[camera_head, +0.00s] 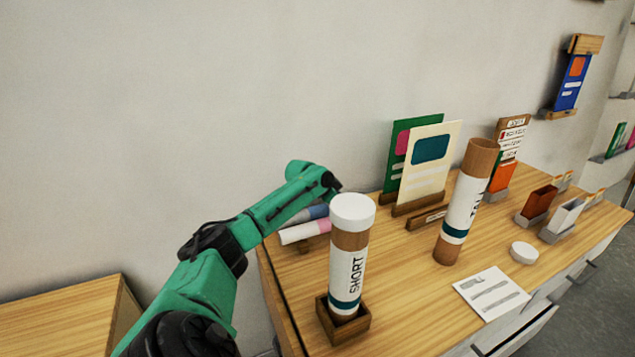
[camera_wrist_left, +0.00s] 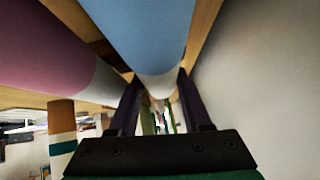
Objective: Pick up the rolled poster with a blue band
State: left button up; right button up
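The rolled poster with a blue band (camera_head: 314,212) lies on the table at its far left edge, by the wall. A similar roll with a pink band (camera_head: 304,232) lies alongside it. In the left wrist view the blue-banded roll (camera_wrist_left: 150,32) fills the top middle, its white part between my fingers, and the pink-banded roll (camera_wrist_left: 45,50) is to its left. My left gripper (camera_wrist_left: 157,80) is open, with a finger on either side of the blue-banded roll. Whether the fingers touch it I cannot tell. In the head view the fingertips are hidden. My right gripper is not in view.
A capped tube marked SHORT (camera_head: 350,255) stands in a wooden holder in front of the rolls. A taller open tube (camera_head: 465,203), upright cards (camera_head: 430,165), a white cap (camera_head: 523,252) and a paper sheet (camera_head: 491,293) are further right. The wall (camera_head: 200,100) is close behind.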

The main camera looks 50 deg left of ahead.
pick_arm(q)
grip_shut()
notch_tip(320, 180, up, 20)
jog(key=shift+b, duration=0.35)
